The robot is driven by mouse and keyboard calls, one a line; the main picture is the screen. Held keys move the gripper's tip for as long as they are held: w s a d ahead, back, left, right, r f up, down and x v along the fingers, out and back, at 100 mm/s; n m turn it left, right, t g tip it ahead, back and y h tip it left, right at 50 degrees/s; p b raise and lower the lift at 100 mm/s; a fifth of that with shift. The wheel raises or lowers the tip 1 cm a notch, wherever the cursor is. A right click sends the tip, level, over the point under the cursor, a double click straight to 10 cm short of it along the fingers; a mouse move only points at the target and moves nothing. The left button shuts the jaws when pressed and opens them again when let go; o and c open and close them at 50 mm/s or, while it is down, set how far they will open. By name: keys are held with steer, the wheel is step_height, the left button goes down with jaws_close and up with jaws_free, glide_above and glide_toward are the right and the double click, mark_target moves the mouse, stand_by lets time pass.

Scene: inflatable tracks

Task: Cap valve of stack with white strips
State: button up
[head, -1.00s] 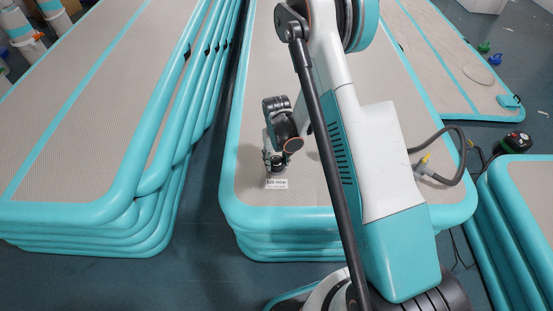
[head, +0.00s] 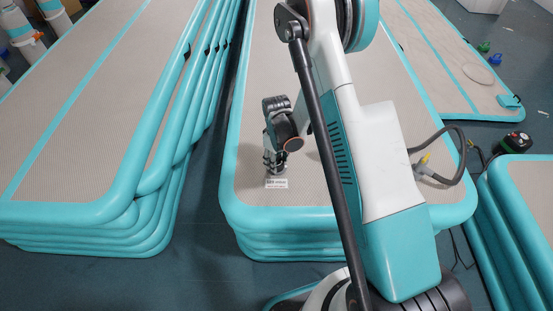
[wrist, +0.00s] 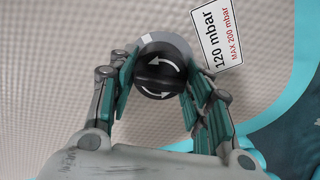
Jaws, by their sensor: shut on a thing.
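A black round cap (wrist: 160,66) with white curved arrows shows in the wrist view. It sits at a grey valve ring (wrist: 180,43) on the beige top of the middle stack (head: 370,105); I cannot tell whether it is seated. My gripper (wrist: 159,78) is shut on the cap, with one teal-padded finger on each side. In the head view my gripper (head: 274,164) points down near the stack's front left corner, and the cap and valve are mostly hidden. The stack has teal edges; I see no white strips on it.
A label (wrist: 222,35) reading 120 mbar lies beside the valve. A grey hose (head: 462,150) lies on the stack's front right. Another stack (head: 70,213) stands left across a narrow gap, another (head: 520,220) at right. A black and red device (head: 513,142) stands on the floor.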

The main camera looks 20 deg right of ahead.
steer(key=n, duration=0.4)
steer(key=shift+n, duration=0.3)
steer(key=o, duration=1)
steer(key=shift+r, duration=0.1)
step_height(320, 180, up, 12)
steer(key=shift+f, duration=0.1)
stand_by(0.4)
